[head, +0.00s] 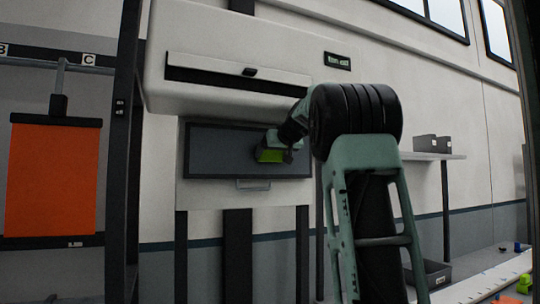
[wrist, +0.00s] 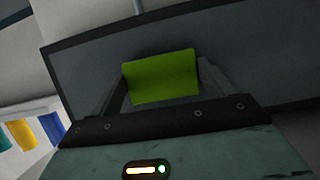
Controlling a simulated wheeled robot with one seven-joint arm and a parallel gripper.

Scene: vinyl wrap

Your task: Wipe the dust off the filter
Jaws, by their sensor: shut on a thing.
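The white housing (head: 200,45) juts out above the filter, and a handle (head: 253,185) sits below it. A dark post (head: 124,150) and an orange sheet (head: 52,180) stand left. A shelf (head: 430,156) with grey bins is at right.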

